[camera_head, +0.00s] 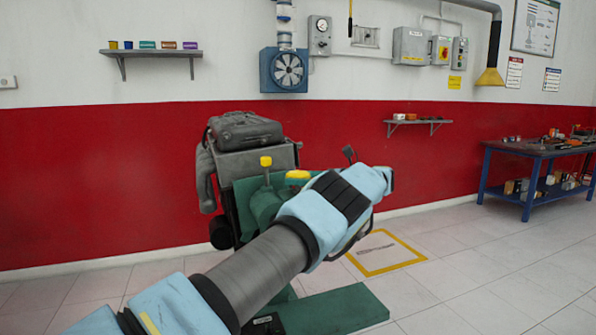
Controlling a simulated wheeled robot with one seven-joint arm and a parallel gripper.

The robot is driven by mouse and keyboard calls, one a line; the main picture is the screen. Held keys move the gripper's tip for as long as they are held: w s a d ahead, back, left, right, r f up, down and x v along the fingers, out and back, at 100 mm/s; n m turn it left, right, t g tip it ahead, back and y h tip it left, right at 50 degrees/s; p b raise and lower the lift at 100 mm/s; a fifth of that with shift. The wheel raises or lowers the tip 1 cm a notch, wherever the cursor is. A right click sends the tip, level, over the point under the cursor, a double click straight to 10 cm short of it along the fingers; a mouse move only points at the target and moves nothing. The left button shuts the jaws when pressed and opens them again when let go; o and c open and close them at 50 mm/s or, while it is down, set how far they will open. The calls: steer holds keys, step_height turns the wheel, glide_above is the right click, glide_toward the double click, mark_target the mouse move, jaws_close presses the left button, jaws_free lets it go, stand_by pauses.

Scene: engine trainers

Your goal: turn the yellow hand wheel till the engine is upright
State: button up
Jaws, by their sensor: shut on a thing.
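The engine (245,133), a dark grey block with a lighter grey body, is mounted on a green stand (340,312) left of centre. Its top cover looks close to level, with a slight slant; its lower part is partly hidden. My arm crosses in front of the stand and hides most of that area. My gripper's fingers are hidden behind my arm.
A blue workbench (540,150) with tools stands at the right. A yellow-framed floor square (385,252) lies right of the stand. The tiled floor at the right is clear.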

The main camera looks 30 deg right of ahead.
mark_target(297, 172)
stand_by(0.4)
steer(key=o, duration=1.2)
step_height(297, 172, up, 10)
